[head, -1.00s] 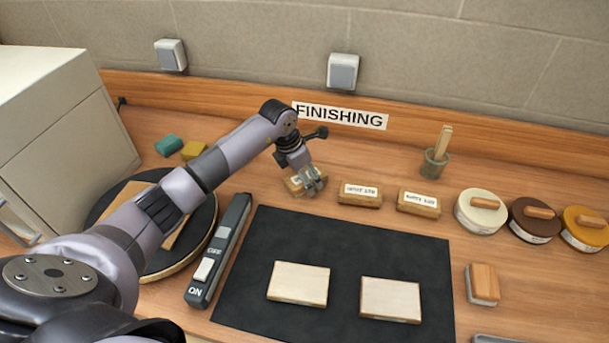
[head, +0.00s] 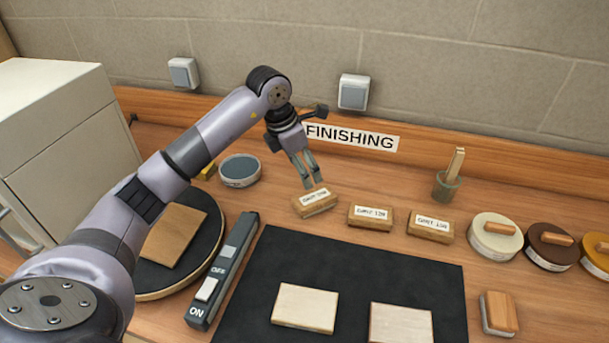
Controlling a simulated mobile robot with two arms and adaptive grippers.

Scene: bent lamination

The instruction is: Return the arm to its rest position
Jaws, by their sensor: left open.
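My left arm comes in from the left. Its gripper (head: 308,180) points down, open and empty, just above and behind the leftmost grit-labelled sanding block (head: 315,203). The fingertips appear clear of the block, though the gap is small in this view. Two similar labelled blocks, a middle one (head: 370,218) and a right one (head: 430,226), stand in a row to its right. My right gripper is not in view.
A black mat (head: 265,275) holds two pale wooden pieces. A switch bar (head: 225,265), a round disc with a wooden piece and a grey-topped tin (head: 240,170) lie left. Tins (head: 495,237), a brush pot (head: 447,186) and a wood-backed block (head: 498,313) lie right.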

